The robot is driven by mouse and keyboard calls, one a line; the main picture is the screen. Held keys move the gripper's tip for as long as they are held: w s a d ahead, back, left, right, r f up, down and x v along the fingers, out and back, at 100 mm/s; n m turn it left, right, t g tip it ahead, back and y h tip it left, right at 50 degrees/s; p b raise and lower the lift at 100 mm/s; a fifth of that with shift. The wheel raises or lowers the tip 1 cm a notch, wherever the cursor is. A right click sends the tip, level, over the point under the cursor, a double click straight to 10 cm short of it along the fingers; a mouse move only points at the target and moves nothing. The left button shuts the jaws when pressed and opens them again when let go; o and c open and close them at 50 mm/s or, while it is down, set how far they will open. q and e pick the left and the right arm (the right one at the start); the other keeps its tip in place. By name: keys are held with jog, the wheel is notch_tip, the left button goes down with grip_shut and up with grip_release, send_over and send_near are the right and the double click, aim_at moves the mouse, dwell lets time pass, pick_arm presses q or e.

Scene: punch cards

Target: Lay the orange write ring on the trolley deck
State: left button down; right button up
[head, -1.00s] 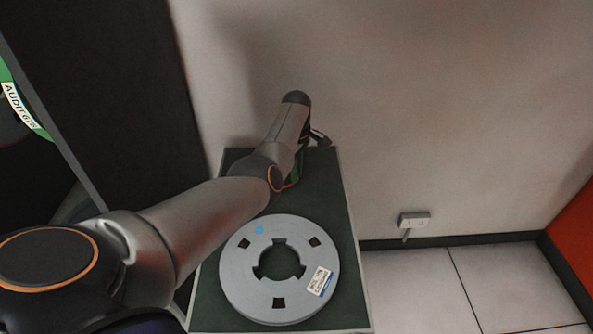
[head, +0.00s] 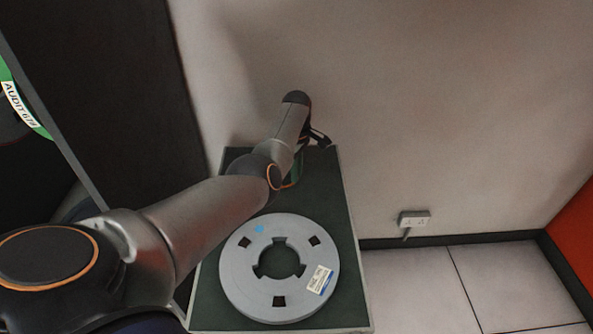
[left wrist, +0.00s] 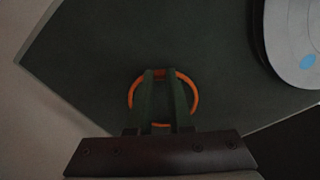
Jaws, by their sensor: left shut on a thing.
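The orange write ring (left wrist: 195,98) shows in the left wrist view, over the dark green trolley deck (left wrist: 85,60). My left gripper (left wrist: 163,76) is shut on the ring, its two fingers lying across it. In the head view only an orange arc of the ring (head: 291,187) shows beside my left arm, which hides the rest. The trolley deck (head: 327,190) is a dark green surface with a pale edge, against the wall. I cannot tell whether the ring touches the deck. My right gripper is not in view.
A grey tape reel (head: 237,284) with a white label lies on the near part of the deck and also shows in the left wrist view (left wrist: 290,35). A wall socket (head: 414,218) is at the right. A dark cabinet stands at the left. The far right of the deck is bare.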

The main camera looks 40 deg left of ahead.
pick_arm(q)
jog(key=shift+f, duration=0.3)
jog(key=c, duration=0.8)
grip_release()
jog(key=shift+c, duration=0.8)
jog(key=shift+r, duration=0.1)
notch_tip(320, 180, up, 5)
jog(key=p, duration=0.5)
jog(key=shift+r, duration=0.95)
